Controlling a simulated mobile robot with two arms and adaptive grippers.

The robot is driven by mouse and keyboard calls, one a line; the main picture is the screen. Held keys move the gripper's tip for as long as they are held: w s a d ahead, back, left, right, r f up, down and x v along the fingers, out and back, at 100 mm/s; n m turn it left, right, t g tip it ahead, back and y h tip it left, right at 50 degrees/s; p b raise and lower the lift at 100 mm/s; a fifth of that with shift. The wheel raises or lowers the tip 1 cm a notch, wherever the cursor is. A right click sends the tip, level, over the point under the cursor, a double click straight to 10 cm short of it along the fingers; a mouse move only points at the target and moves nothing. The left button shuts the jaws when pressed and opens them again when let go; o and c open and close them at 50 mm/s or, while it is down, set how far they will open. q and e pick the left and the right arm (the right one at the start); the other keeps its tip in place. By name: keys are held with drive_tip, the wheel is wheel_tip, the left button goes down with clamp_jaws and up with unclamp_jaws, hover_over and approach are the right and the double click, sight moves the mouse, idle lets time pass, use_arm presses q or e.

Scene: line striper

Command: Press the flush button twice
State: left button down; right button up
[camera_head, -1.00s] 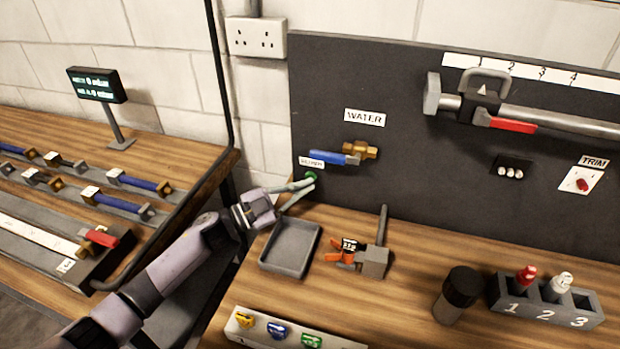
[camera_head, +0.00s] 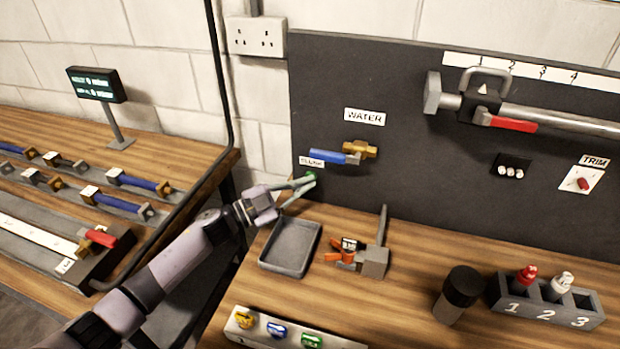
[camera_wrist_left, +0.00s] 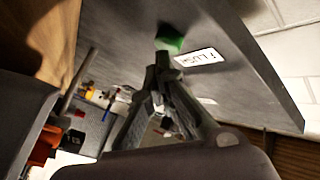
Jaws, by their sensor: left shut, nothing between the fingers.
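The flush button (camera_head: 311,175) is a small green button low on the left of the dark panel, under a white FLUSH label (camera_head: 312,162). In the left wrist view the green button (camera_wrist_left: 170,40) sits just beyond the fingertips, beside the label (camera_wrist_left: 199,57). My left gripper (camera_head: 312,182) is shut and empty, its tips at the button. The tips partly cover the button, and I cannot tell whether they touch or press it. My right gripper is in neither view.
A blue-handled valve (camera_head: 335,157) sits just above the button under a WATER sign (camera_head: 365,117). A grey tray (camera_head: 290,247) lies on the bench below the gripper. An orange-handled tool (camera_head: 372,258) stands right of it.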

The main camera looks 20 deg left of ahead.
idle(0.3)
use_arm(q)
drive_tip(key=shift+w, duration=0.4)
idle(0.4)
drive_tip(key=shift+s, duration=0.3)
drive_tip(key=shift+s+p, duration=0.35)
drive_tip(key=shift+s, duration=0.2)
